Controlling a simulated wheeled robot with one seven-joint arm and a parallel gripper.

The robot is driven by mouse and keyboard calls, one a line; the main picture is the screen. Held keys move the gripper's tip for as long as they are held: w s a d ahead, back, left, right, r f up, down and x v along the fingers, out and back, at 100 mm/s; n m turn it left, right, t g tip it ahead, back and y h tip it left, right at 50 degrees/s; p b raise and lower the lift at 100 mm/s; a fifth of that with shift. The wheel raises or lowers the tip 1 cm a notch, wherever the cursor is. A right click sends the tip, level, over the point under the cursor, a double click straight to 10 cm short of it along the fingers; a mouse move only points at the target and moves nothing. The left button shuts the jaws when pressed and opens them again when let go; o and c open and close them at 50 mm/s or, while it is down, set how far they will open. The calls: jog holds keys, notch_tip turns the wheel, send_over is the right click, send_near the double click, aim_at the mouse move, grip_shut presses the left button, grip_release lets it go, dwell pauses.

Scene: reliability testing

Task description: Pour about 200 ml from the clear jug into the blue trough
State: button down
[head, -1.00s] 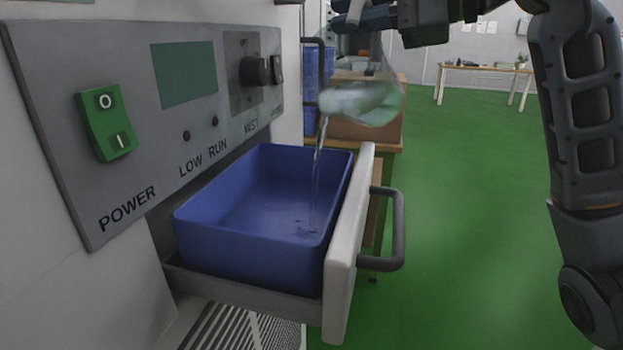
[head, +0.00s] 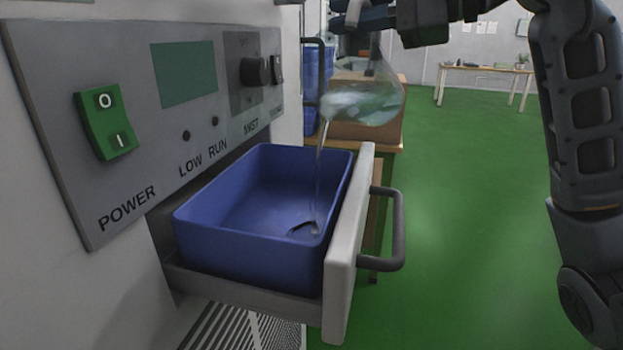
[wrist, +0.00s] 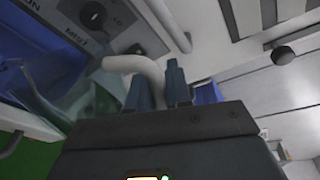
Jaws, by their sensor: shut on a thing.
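The clear jug (head: 365,98) is tilted above the right end of the blue trough (head: 250,250), with pale liquid inside. A thin stream (head: 319,175) runs from its lip into the trough. A small wet patch (head: 305,229) shows on the trough floor near the drawer front.
The trough sits in an open drawer with a pale front (head: 345,250) and a dark handle (head: 398,230). A control panel (head: 150,120) with a green power switch (head: 107,122) stands at the left. Green floor (head: 470,230) is clear at the right.

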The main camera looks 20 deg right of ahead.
aim_at(363, 62)
jog(key=shift+s+a, duration=0.15)
dwell(0.7)
jog(key=w+d+m, duration=0.1)
jog(key=m, duration=0.1)
jog(key=w+d+m+y+p, duration=0.1)
jog(key=d+m, duration=0.1)
jog(key=shift+w+d+r, duration=0.2)
jog(key=shift+w+d, duration=0.05)
jog(key=shift+w, duration=0.1)
jog(key=shift+w+d+r+m+p, duration=0.15)
jog(key=shift+r+m+p, duration=0.1)
jog(key=shift+r+p, duration=0.15)
jog(key=shift+w+d+r+m+p, duration=0.1)
jog(key=shift+r+m+p, duration=0.15)
jog(key=shift+p, duration=0.15)
jog(key=shift+w+f+g+y, duration=0.1)
jog(key=shift+f+g+y, duration=0.2)
jog(key=shift+w+d+f+m, duration=0.25)
jog(key=shift+w+d+m, duration=0.35)
jog(key=shift+d+m, duration=0.25)
jog(key=shift+a, duration=0.1)
